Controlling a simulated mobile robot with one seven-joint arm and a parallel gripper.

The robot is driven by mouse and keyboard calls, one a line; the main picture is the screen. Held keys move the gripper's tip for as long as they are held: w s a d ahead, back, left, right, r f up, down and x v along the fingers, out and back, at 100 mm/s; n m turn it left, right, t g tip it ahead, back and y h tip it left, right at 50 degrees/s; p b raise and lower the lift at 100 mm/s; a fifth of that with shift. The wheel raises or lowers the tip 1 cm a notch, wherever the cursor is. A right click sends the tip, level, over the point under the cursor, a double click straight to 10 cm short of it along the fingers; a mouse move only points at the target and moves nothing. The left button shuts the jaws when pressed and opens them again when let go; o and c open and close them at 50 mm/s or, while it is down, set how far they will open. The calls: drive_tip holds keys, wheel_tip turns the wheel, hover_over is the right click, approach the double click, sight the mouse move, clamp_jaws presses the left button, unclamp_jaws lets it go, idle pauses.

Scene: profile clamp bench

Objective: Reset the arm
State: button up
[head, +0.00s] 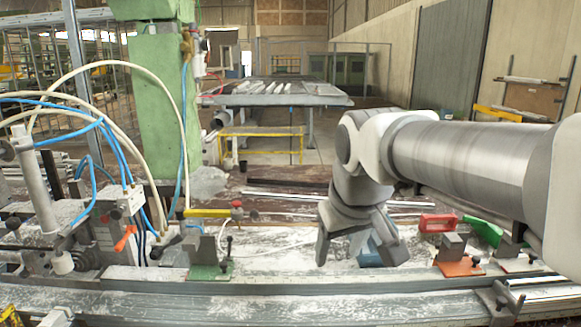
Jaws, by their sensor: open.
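My gripper (357,248) points down over the middle of the bench, with its two fingers spread apart. Nothing shows held between them. My arm reaches in from the right edge of the head view. A small blue-grey piece (369,256) shows behind the right finger, partly hidden; I cannot tell whether it touches the finger.
The dusty bench (285,245) has a long metal rail along its front. An orange-based clamp (460,267), a red piece (437,223) and a green piece (484,232) are right of my gripper. A green-based clamp (211,271) and hosed machinery (110,215) stand left.

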drive_tip(key=s+d+f+m, duration=0.1)
drive_tip(key=s+d+f, duration=0.2)
drive_tip(key=s, duration=0.4)
drive_tip(key=s+d+f+m, duration=0.2)
drive_tip(key=s+d+f, duration=0.1)
drive_tip(key=s, duration=0.3)
drive_tip(key=shift+s+d, duration=0.15)
drive_tip(key=shift+s, duration=0.25)
drive_tip(key=shift+f, duration=0.1)
idle(0.9)
